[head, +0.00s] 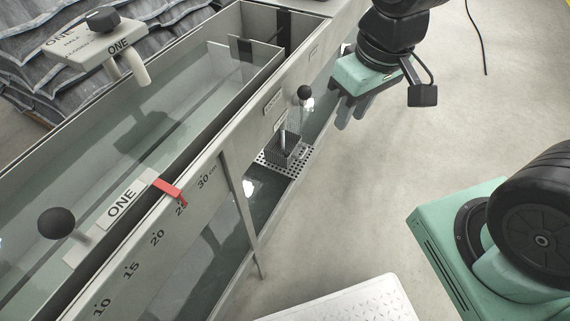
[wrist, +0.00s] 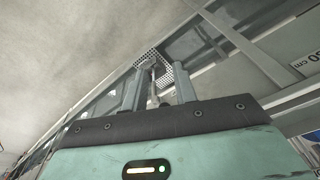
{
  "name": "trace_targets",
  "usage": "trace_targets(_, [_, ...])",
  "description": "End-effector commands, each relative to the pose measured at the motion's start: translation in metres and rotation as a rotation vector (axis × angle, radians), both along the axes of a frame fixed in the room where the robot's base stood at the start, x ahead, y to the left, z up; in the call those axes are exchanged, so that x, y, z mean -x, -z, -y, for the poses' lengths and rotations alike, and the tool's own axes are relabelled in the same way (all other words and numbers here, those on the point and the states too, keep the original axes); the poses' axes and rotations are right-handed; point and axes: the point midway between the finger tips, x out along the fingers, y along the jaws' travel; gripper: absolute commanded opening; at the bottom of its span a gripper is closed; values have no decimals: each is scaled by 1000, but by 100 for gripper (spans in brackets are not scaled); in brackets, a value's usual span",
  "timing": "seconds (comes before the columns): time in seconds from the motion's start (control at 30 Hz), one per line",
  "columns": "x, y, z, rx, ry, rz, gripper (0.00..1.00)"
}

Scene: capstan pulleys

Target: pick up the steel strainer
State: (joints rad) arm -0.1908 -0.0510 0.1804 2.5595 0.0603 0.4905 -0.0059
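The steel strainer (head: 286,149) appears to be the small dark mesh basket with an upright pale handle. In the head view it stands on a perforated shelf (head: 270,167) at the side of the long trough. My gripper (head: 352,115) is to the right of it and apart from it, fingers pointing down. In the wrist view my gripper (wrist: 158,68) has its two fingers spread. A small grey upright part shows between them in front of the perforated shelf (wrist: 168,54); I cannot tell for sure that it is the strainer's handle. Nothing is visibly held.
The trough (head: 225,140) with water and a centimetre scale fills the left. A black ball knob (head: 304,92) stands close above the strainer. A red clip (head: 168,187) sits on the trough rim. A white slab (head: 350,303) lies at the bottom.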

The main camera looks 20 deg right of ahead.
Motion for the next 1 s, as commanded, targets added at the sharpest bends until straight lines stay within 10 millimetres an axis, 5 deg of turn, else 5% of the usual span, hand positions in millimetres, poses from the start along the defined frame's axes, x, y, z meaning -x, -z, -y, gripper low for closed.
trace_targets(0.03, [-6, 35, 8, 0, 28, 8, 28])
trace_targets(0.47, [-67, 188, 82, 23, 182, 151, 28])
trace_targets(0.7, [-135, 274, 127, 46, 95, 375, 28])
trace_targets(1.0, [-189, 337, 108, -126, -213, 671, 28])
